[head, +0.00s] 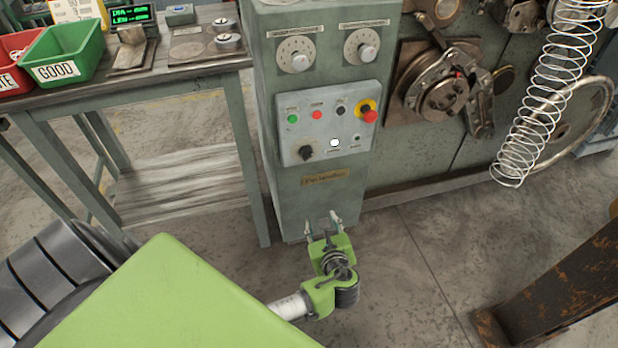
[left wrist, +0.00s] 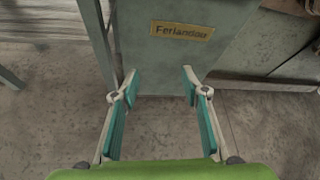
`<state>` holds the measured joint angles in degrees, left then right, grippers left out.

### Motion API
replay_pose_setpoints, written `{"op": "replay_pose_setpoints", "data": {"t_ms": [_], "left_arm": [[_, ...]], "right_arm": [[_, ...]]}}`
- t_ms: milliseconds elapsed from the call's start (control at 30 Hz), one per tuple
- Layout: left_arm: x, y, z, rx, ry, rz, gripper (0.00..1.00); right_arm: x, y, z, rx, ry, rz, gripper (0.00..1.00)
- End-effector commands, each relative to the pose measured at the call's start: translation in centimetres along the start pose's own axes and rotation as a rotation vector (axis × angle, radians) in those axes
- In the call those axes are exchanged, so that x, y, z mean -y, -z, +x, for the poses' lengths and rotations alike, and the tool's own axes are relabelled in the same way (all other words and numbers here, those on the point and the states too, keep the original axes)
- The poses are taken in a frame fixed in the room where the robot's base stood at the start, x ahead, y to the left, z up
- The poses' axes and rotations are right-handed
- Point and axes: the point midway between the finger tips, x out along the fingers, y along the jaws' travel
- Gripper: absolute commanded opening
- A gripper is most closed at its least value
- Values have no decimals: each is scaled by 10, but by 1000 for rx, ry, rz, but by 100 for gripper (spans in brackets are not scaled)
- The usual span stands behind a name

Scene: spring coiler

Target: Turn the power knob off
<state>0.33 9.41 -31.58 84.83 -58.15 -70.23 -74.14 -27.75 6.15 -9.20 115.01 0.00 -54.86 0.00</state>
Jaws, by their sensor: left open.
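The power knob is most likely the black rotary knob (head: 306,152) at the lower left of the grey control panel (head: 290,104) on the green machine column, in the head view. Its label is too small to read. My left gripper (head: 322,220) is below the panel, in front of the column's lower part, apart from the knob. In the left wrist view its two teal-padded fingers (left wrist: 158,82) are spread open with nothing between them, below the "Ferlandou" nameplate (left wrist: 182,30). The knob is outside the left wrist view. My right gripper is not seen.
The panel also carries a green button (head: 292,118), a red button (head: 317,115) and a red emergency stop (head: 369,115). Two dials stand above. A workbench (head: 170,72) with bins is at left; a coiled spring (head: 545,95) hangs at right. Floor before the column is clear.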

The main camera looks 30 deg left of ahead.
Motion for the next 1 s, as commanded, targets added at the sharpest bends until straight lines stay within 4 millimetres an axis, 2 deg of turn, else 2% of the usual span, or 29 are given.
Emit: {"op": "replay_pose_setpoints", "data": {"t_ms": [33, 200, 300, 400, 533, 667, 1000], "left_arm": [[9, -5, 4, 78, 13, 41, 41], [28, -60, -17, 298, -9, 156, 41], [29, -82, -30, 382, -35, 189, 41], [29, -97, -40, 432, -57, 205, 41], [28, -106, -44, 457, -70, 215, 41], [28, -112, -36, 459, -73, 217, 41], [27, -133, 10, 458, -72, 216, 41]], "right_arm": [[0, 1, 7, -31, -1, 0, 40], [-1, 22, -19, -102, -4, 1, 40], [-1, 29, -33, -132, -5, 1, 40], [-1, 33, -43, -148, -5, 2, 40], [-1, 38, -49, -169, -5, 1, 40], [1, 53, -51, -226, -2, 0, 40], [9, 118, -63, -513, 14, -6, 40]]}}
